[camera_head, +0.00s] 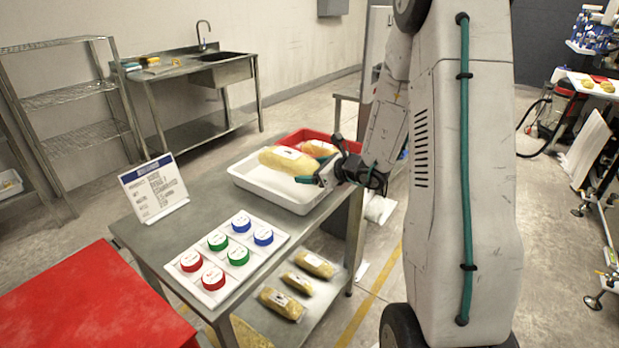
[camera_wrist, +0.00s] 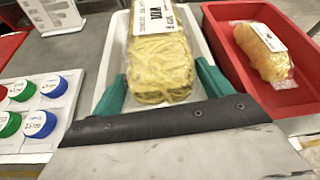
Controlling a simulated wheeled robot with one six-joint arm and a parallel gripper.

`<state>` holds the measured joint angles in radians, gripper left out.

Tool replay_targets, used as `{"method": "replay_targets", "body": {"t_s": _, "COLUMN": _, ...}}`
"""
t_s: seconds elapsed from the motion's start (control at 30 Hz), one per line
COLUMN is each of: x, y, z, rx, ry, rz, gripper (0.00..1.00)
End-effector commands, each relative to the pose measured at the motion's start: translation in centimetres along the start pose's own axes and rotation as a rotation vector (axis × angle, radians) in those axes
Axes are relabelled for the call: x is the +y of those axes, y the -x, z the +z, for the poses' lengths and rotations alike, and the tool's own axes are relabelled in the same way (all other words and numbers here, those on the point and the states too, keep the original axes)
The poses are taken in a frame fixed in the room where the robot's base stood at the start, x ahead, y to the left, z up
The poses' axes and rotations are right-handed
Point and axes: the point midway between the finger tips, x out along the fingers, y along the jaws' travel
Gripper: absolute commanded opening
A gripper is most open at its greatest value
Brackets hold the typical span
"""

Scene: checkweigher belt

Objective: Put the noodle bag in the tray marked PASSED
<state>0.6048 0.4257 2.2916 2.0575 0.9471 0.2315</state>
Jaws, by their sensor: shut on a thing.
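The noodle bag (camera_head: 284,159), clear with yellow noodles and a white label, is above the white tray (camera_head: 268,190) in the head view. In the wrist view the bag (camera_wrist: 160,62) sits between the two teal fingers of my gripper (camera_wrist: 161,88), which is shut on it. The white tray's rim (camera_wrist: 112,45) shows on both sides of the bag. I cannot tell whether the bag touches the tray floor. No PASSED marking is readable on either tray.
A red tray (camera_wrist: 222,42) stands right beside the white one, holding another bag (camera_wrist: 268,55). A sign (camera_head: 154,188) and a board of coloured round caps (camera_head: 228,259) occupy the bench's left and front. Several bags (camera_head: 313,263) lie on the lower shelf.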

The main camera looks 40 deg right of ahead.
Motion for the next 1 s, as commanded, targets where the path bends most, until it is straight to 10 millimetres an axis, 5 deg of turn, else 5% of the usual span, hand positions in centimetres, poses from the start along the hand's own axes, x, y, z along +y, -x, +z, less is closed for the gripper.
{"method": "replay_targets", "body": {"t_s": 0.23, "x": 0.4, "y": -1.1, "z": -3.1, "rx": 0.001, "ry": -0.004, "rz": -0.001, "gripper": 0.39}}
{"method": "replay_targets", "body": {"t_s": 0.73, "x": 0.7, "y": -1.4, "z": -3.7, "rx": 0.000, "ry": -0.001, "rz": 0.001, "gripper": 0.39}}
{"method": "replay_targets", "body": {"t_s": 0.77, "x": 0.7, "y": -1.4, "z": -3.8, "rx": 0.002, "ry": -0.002, "rz": 0.001, "gripper": 0.84}}
{"method": "replay_targets", "body": {"t_s": 0.8, "x": 0.8, "y": -1.4, "z": -3.8, "rx": 0.003, "ry": -0.002, "rz": 0.002, "gripper": 0.95}}
{"method": "replay_targets", "body": {"t_s": 1.0, "x": 1.0, "y": -1.5, "z": -3.9, "rx": 0.006, "ry": -0.002, "rz": 0.005, "gripper": 1.00}}
